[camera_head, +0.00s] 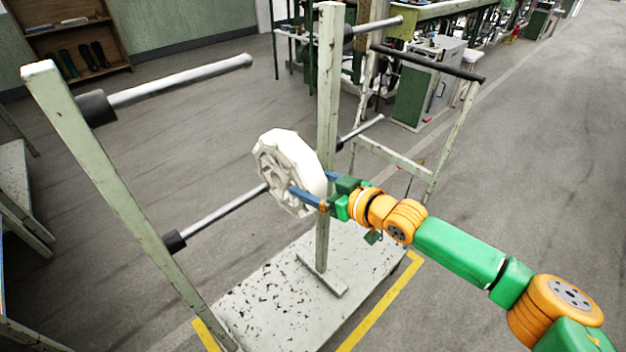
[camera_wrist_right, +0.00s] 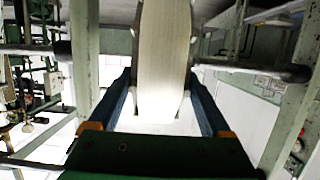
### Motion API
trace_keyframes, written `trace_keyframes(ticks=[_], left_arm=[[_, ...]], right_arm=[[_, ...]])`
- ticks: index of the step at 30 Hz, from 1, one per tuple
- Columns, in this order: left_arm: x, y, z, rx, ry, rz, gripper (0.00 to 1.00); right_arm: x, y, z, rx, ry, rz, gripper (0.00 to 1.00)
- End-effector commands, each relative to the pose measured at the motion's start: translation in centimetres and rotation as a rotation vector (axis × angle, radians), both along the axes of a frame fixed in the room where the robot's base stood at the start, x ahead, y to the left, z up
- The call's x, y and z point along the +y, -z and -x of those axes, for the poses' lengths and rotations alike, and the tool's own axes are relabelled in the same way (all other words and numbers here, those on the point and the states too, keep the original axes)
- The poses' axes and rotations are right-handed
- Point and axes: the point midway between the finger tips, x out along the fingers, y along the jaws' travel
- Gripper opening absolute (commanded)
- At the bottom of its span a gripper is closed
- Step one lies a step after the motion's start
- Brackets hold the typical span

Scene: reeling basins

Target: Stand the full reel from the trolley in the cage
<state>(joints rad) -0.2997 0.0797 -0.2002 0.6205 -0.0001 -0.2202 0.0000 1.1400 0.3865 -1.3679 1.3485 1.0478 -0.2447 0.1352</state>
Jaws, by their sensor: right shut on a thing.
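The full reel (camera_head: 283,160), white with a ribbed side, is upright off the floor at the middle of the head view. My right gripper (camera_head: 315,189) is shut on the reel, its blue fingers on either side of the rim. In the right wrist view the pale wound rim of the reel (camera_wrist_right: 164,60) stands between both fingers. The trolley (camera_head: 328,110) is a pale green frame with posts and grey rods. Its lower left rod (camera_head: 222,212) runs up to the reel; whether it passes inside is hidden. No cage is clearly identifiable. My left gripper is not in view.
The upper left rod (camera_head: 180,82) sticks out towards the right, empty. A black push bar (camera_head: 428,63) is behind the trolley. Yellow floor lines (camera_head: 385,300) edge its speckled base (camera_head: 280,300). A shelf with boots (camera_head: 75,45) stands far left. Floor at right is clear.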

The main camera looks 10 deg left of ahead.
Motion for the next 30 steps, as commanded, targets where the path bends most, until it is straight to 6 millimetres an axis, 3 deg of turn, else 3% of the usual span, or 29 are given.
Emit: trace_keyframes(ticks=[1,10,30], left_arm=[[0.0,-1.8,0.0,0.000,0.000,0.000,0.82],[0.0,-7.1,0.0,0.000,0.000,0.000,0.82],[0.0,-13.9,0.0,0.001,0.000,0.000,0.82]], right_arm=[[-0.5,-1.2,0.3,0.001,0.002,-0.002,0.16],[-3.9,-2.7,3.1,0.002,0.002,0.000,0.16],[-12.4,-5.6,9.7,-0.002,0.001,0.003,0.16]])
